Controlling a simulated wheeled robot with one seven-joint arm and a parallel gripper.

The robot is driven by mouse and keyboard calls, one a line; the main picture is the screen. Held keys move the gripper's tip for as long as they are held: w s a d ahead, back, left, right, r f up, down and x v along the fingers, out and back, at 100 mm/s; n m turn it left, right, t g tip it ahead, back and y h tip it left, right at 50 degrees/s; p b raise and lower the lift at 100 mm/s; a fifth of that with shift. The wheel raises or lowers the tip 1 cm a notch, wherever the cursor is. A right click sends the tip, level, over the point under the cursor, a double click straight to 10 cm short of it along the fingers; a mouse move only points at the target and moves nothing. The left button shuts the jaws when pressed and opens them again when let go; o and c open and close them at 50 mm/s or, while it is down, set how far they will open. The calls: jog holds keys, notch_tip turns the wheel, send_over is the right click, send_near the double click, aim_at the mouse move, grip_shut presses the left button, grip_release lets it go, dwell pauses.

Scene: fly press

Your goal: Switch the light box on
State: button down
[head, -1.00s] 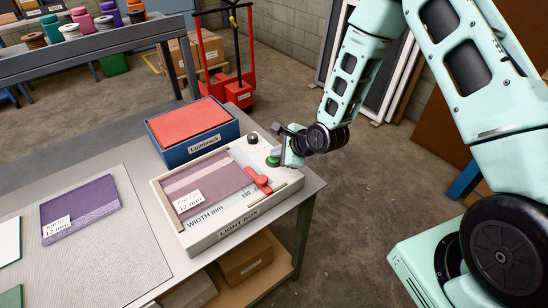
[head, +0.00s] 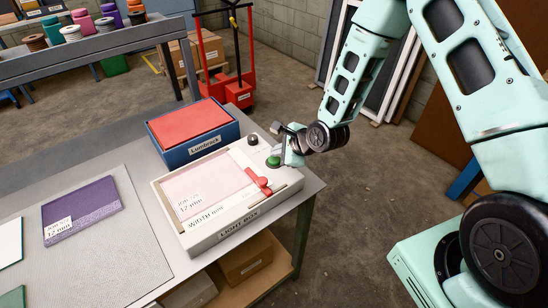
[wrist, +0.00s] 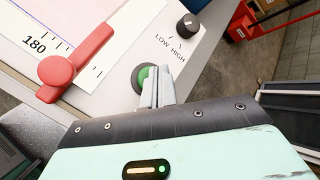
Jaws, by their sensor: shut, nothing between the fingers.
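The light box (head: 218,238) is a cream box at the right end of the table, with a panel (head: 205,185) that glows bright pinkish white under a sample. A round green button (head: 273,161) sits near its far right corner; in the wrist view the green button (wrist: 145,77) is partly hidden behind my fingers. My gripper (head: 281,158) is shut and empty, its fingertips at the button, seemingly touching it. In the wrist view my gripper (wrist: 154,76) points at the button's right part. A black knob (head: 252,139) marked LOW HIGH in the wrist view stands behind it.
A red slider (head: 258,178) lies across the light box's right side. A blue box with a red top (head: 193,130) stands just behind it. A purple sample (head: 80,209) lies on the grey mat (head: 120,245) to the left. Open floor lies right of the table.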

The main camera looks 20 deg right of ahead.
aim_at(277, 161)
jog(key=shift+r, duration=0.15)
notch_tip(277, 161, up, 6)
jog(key=p, duration=0.4)
jog(key=shift+p, duration=0.4)
